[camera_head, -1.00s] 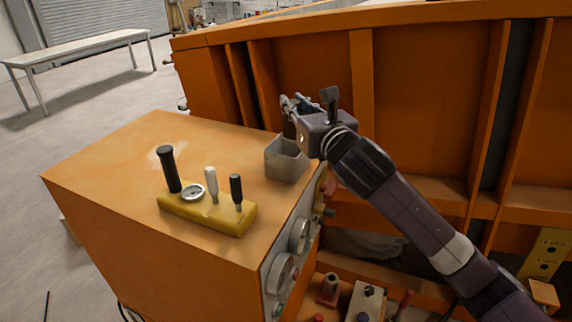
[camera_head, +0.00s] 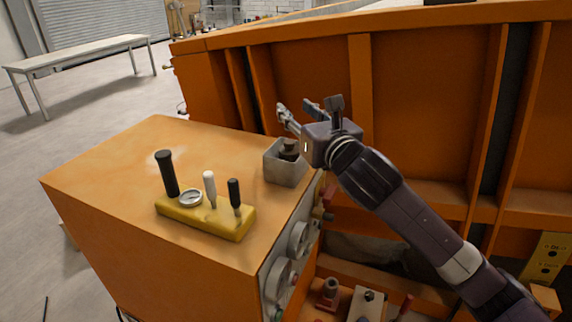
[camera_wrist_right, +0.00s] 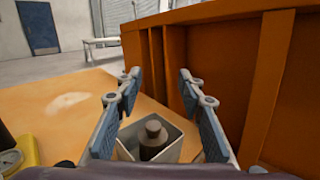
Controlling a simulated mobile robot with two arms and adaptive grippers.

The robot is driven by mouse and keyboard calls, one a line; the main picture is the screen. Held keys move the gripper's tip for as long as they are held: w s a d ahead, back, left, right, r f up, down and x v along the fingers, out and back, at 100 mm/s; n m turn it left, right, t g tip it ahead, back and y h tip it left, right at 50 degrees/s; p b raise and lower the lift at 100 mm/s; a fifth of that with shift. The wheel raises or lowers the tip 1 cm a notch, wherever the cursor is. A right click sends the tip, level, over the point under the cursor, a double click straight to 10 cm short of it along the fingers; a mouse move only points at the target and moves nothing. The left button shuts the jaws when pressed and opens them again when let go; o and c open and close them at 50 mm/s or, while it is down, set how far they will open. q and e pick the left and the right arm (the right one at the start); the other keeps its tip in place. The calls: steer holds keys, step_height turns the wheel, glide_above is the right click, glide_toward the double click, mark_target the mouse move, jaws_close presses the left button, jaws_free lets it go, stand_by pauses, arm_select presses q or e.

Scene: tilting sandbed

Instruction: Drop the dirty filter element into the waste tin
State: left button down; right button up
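The waste tin (camera_head: 285,172) is a grey open-topped square box on the orange cabinet top, near its right edge. The dirty filter element (camera_head: 289,149) is a dark cylinder with a narrower top. It stands inside the tin, its top showing near the rim. The right wrist view also shows the filter element (camera_wrist_right: 154,141) within the tin (camera_wrist_right: 127,146). My right gripper (camera_head: 298,111) is above the tin with its fingers spread apart and nothing between them. In the right wrist view its fingers (camera_wrist_right: 157,92) stand wide on both sides. My left gripper is not in view.
A yellow block (camera_head: 205,217) with a black handle, a white handle, a dark handle and a round gauge sits left of the tin. Orange ribbed panels (camera_head: 310,84) rise close behind my right gripper. The cabinet top's (camera_head: 110,160) left side is clear.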

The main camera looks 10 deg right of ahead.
steer(key=s+d, duration=0.2)
steer(key=s, duration=0.8)
steer(key=shift+s, duration=0.2)
